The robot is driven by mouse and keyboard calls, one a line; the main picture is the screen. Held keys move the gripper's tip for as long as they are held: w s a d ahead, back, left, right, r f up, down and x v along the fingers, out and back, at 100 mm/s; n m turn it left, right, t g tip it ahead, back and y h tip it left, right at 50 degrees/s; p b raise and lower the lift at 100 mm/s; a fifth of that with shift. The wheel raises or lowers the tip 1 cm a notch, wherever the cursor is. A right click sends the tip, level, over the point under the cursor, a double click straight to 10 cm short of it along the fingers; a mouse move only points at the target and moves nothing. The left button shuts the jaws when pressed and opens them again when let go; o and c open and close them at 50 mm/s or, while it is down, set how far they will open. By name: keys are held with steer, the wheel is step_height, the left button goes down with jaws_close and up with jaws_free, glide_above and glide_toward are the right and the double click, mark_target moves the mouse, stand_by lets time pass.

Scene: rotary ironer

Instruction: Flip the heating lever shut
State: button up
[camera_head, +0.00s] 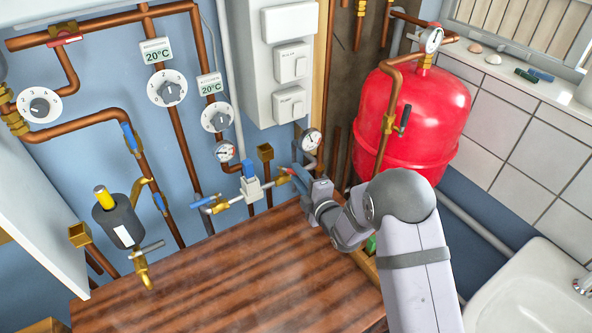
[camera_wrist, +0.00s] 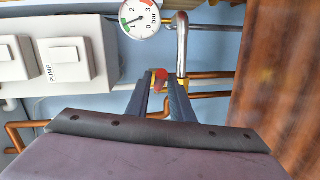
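A small red lever on a brass valve (camera_head: 283,179) sits on the filling pipework above the wooden worktop, just left of my gripper (camera_head: 296,174). No label shows which lever is the heating one. In the wrist view, my gripper (camera_wrist: 163,90) points at the red lever (camera_wrist: 160,76), which appears between or just beyond the two dark fingertips. The fingers are apart with a gap between them. I cannot tell whether they touch the lever. My gripper and wrist partly hide this area in the head view.
A blue lever (camera_head: 205,201) is on the same pipework, left of a blue-and-white fitting (camera_head: 250,180). A pressure gauge (camera_head: 311,139) sits close above my gripper. A red tank (camera_head: 412,120) stands behind my arm. The worktop (camera_head: 230,280) is clear in front.

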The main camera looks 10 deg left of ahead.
steer(key=shift+x, duration=1)
jaws_close()
